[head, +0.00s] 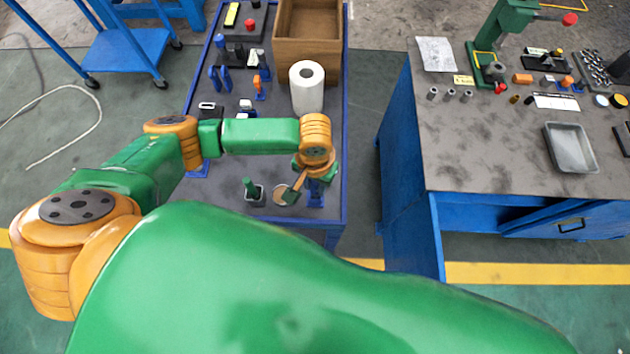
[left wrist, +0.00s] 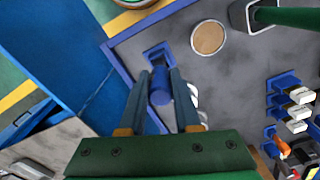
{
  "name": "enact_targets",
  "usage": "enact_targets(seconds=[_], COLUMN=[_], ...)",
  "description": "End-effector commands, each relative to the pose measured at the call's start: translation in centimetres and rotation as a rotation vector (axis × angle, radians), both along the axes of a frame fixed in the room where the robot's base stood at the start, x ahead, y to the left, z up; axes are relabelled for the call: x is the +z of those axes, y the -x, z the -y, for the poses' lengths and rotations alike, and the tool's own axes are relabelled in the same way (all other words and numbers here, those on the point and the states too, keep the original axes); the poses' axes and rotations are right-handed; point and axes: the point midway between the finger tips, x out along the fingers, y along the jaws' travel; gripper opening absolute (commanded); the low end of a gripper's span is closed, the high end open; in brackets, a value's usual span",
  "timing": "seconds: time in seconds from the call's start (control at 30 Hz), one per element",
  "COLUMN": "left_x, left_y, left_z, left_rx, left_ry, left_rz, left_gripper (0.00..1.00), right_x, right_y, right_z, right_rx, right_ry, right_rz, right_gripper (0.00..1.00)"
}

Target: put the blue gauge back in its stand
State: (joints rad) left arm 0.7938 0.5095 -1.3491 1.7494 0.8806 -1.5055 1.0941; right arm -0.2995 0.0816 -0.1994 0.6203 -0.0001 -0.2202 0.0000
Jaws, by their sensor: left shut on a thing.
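My left gripper (head: 303,186) hangs over the near right corner of the blue-edged table. In the left wrist view its two fingers (left wrist: 158,92) are shut on the blue gauge (left wrist: 160,88), a blue cylinder between the fingertips. A blue stand (left wrist: 156,54) with a dark opening is on the table just beyond the gauge; it also shows beneath the gripper in the head view (head: 316,200). The gauge overlaps the stand's near side in the wrist view, and I cannot tell whether they touch. The arm partly hides both in the head view. My right gripper is not in view.
A round tan disc (left wrist: 208,37) and a square cup (head: 254,195) with a green handle stand close to the left of the gripper in the head view. A paper roll (head: 307,88), brown box (head: 308,45) and several small stands are farther back. A second workbench (head: 450,140) is right.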

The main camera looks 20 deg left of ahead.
Motion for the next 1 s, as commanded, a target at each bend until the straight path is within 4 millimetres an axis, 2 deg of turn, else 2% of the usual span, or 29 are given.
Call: enact_targets(seconds=[0.53,0.57,0.67,0.7,1.0], left_x=[-2.3,-2.3,-2.2,-2.2,-2.2], left_y=[0.0,0.0,0.0,0.0,0.0], left_z=[0.0,0.0,0.0,0.0,0.0], left_rx=[0.0,0.0,0.0,0.0,0.001], left_ry=[0.0,0.0,0.0,0.0,0.0], left_rz=[-0.001,-0.001,-0.001,-0.001,-0.001], left_gripper=[0.0,0.34,0.61,0.66,0.66], right_x=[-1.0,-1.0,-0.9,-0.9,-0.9], right_y=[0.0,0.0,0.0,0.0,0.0], right_z=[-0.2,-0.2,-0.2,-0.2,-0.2], right_rx=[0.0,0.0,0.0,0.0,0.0], right_ry=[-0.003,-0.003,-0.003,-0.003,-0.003], right_rz=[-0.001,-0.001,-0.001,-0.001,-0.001], right_gripper=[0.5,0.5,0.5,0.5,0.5])
